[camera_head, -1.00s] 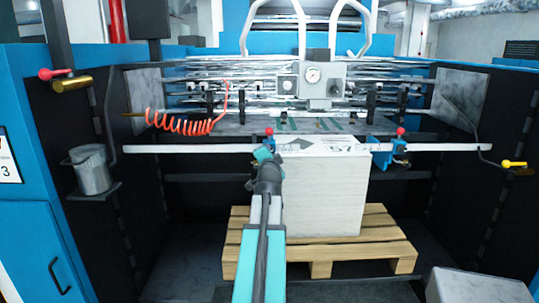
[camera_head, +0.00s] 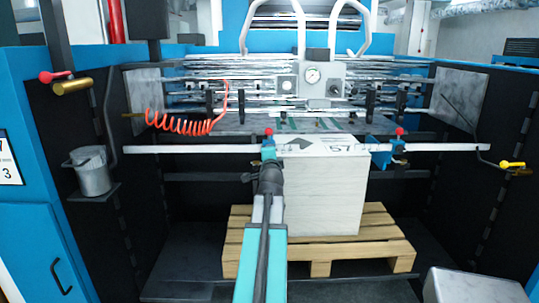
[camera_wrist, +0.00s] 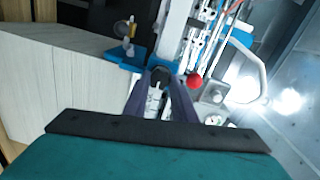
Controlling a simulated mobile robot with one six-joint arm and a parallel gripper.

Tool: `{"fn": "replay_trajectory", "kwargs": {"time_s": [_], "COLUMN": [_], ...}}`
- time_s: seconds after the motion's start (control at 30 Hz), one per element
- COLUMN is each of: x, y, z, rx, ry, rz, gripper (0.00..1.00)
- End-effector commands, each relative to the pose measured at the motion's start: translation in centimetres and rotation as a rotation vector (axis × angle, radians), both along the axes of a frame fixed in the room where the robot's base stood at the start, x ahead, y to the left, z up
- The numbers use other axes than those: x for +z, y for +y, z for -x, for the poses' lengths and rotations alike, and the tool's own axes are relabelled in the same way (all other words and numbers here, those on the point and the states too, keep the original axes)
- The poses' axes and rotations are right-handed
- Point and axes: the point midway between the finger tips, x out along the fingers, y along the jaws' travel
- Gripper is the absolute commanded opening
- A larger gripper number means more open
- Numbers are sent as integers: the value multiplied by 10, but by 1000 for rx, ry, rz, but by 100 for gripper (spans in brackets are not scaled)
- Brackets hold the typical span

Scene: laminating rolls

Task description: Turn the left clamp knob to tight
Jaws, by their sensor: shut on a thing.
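The left clamp is on the white crossbar (camera_head: 200,148); its red ball (camera_head: 268,131) shows just above my gripper (camera_head: 268,158). In the wrist view a red ball (camera_wrist: 195,81) is just right of my fingers. The fingers (camera_wrist: 160,84) are closed around a dark knob (camera_wrist: 160,73), apparently the clamp knob, mostly hidden between them. A blue clamp part (camera_wrist: 125,60) is beside it. The knob's turn position cannot be read. The right clamp (camera_head: 385,155), blue with a red ball on top, is free.
A tall pale paper stack (camera_head: 325,195) stands on a wooden pallet (camera_head: 235,245) just right of my arm. An orange coiled hose (camera_head: 180,125) hangs behind the bar. A metal cup (camera_head: 90,172) is at the left wall. A grey box (camera_head: 480,287) is at front right.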

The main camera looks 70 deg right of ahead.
Motion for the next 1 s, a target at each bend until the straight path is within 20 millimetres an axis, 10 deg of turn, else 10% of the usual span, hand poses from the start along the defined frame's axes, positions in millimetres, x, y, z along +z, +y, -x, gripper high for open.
{"fn": "replay_trajectory", "kwargs": {"time_s": [0.1, 0.13, 0.23, 1.0], "x": [0, 0, 0, 1], "y": [0, 0, 0, 24], "z": [0, 0, 0, 10], "rx": [0, 0, 0, 0], "ry": [-1, -1, -1, 1], "rz": [-1, -1, -1, 0], "gripper": [2, 29, 43, 43]}}
